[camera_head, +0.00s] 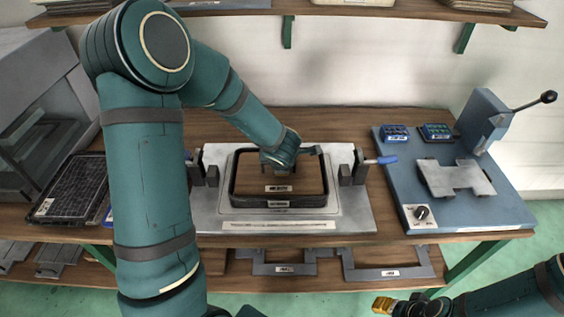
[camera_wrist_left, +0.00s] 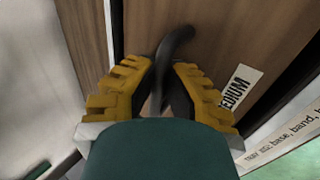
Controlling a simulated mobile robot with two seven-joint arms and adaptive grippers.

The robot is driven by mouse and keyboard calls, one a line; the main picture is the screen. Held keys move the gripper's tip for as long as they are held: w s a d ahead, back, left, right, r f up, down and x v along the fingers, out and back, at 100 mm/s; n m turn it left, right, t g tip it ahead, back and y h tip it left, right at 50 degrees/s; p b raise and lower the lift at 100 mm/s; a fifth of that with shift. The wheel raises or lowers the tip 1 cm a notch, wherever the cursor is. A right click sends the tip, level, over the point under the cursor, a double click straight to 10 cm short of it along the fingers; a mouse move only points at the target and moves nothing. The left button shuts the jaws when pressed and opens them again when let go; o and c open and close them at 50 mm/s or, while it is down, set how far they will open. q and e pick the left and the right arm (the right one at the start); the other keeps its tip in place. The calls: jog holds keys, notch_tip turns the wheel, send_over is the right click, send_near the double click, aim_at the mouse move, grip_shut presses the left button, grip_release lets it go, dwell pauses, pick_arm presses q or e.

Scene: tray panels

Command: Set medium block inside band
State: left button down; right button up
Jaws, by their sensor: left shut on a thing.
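The medium block (camera_head: 254,180) is a flat brown wooden panel with a white label. In the left wrist view its label reads "MEDIUM" and its wood face (camera_wrist_left: 215,35) fills the middle. My left gripper (camera_head: 284,172) is over it, its yellow fingers (camera_wrist_left: 160,78) shut on the block's black curved handle. The black band (camera_head: 312,201) is a rectangular frame on the grey metal fixture (camera_head: 352,222). The block appears within the band's outline; I cannot tell whether it is fully seated or slightly above. My right gripper (camera_head: 384,304) is low at the right, its opening unclear.
Clamps with a blue handle (camera_head: 380,160) flank the fixture. A blue press station (camera_head: 460,205) stands at the right. A dark mesh tray (camera_head: 75,188) lies at the left. Grey frames (camera_head: 388,273) lie on the lower shelf. An upper shelf runs along the wall.

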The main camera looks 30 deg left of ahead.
pick_arm(q)
jog(key=c, duration=1.1)
grip_release()
jog(key=shift+o, duration=0.2)
jog(key=shift+r, duration=0.1)
jog(key=v, duration=1.2)
jog(key=shift+s, duration=0.1)
